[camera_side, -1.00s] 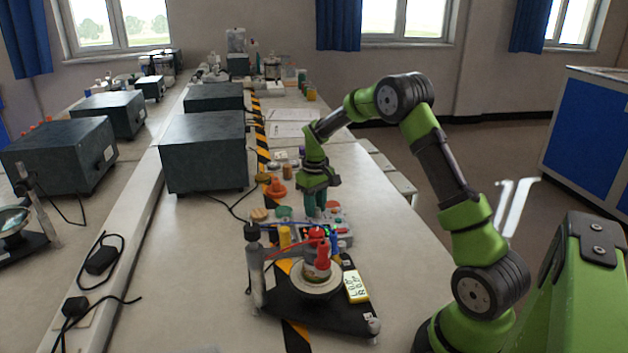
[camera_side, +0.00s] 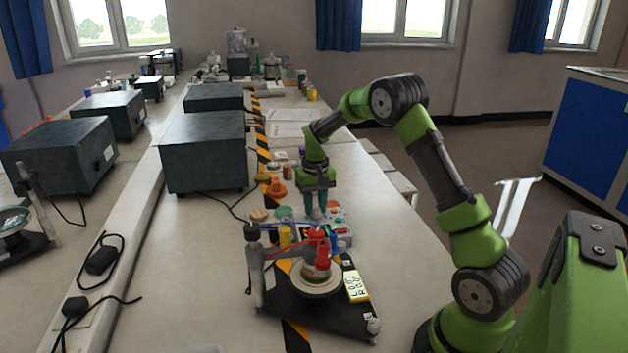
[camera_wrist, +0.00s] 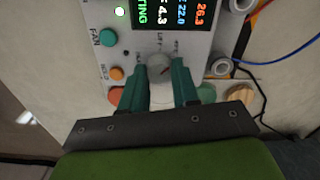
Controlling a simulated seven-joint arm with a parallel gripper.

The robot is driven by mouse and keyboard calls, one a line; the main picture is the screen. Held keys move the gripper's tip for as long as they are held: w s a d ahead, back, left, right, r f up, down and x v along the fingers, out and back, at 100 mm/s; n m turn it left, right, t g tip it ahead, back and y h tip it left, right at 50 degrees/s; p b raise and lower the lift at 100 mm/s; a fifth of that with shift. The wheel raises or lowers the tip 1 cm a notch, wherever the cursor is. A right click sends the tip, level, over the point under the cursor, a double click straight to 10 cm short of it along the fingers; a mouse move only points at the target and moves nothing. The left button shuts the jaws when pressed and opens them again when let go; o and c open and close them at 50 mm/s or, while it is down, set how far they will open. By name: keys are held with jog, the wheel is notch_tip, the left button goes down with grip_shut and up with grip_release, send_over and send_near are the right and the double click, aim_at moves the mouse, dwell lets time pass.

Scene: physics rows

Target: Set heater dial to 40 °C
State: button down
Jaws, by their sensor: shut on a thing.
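The heater control box (camera_side: 341,232) is a pale panel on the bench behind the black triangular stand. In the wrist view its panel (camera_wrist: 116,62) has a lit display (camera_wrist: 170,14) reading 26.3 in red, 22.0 in blue and 4.3 in white. The grey dial (camera_wrist: 158,68) with a red pointer mark sits below the display. My gripper (camera_wrist: 160,84) reaches down over the panel, its two green fingers shut on the dial, one on each side. My gripper also shows in the side view (camera_side: 316,213). The dial's scale is too small to read.
A teal FAN button (camera_wrist: 107,37), an orange HOLD button (camera_wrist: 116,73) and sockets lie near my fingers. Dark grey boxes (camera_side: 203,152) stand left.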

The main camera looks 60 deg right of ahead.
aim_at(315, 209)
jog(key=shift+r, duration=0.1)
jog(key=c, duration=0.8)
grip_release()
notch_tip(315, 209, up, 17)
jog(key=shift+f, duration=0.1)
